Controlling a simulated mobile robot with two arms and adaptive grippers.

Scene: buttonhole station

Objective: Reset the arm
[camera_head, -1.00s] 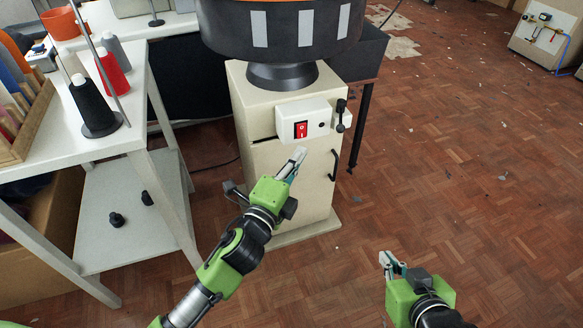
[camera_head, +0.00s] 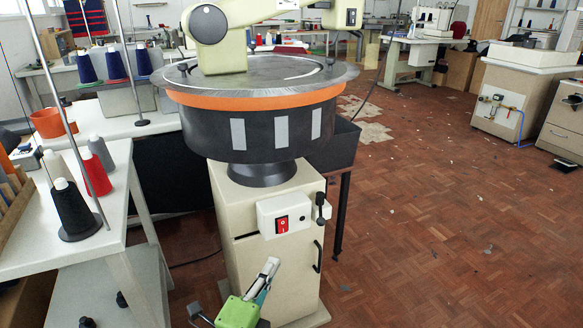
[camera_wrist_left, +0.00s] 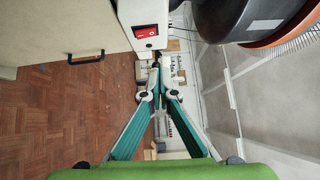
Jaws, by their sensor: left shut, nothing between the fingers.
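My left gripper (camera_head: 266,272) is at the bottom of the head view, in front of the beige cabinet (camera_head: 246,203). Its fingers are together and hold nothing. In the left wrist view the fingers (camera_wrist_left: 156,72) meet at their tips, below a white switch box with a red rocker switch (camera_wrist_left: 146,31). The same red switch (camera_head: 282,225) shows in the head view, above and to the right of the fingertips, with a gap that I cannot judge. My right gripper is out of view.
A round black bowl with an orange rim (camera_head: 262,133) sits on top of the cabinet. A white table (camera_head: 100,219) with thread cones (camera_head: 72,208) stands at the left. The parquet floor (camera_head: 420,215) at the right is mostly open. A dark box on legs (camera_head: 337,147) stands behind the cabinet.

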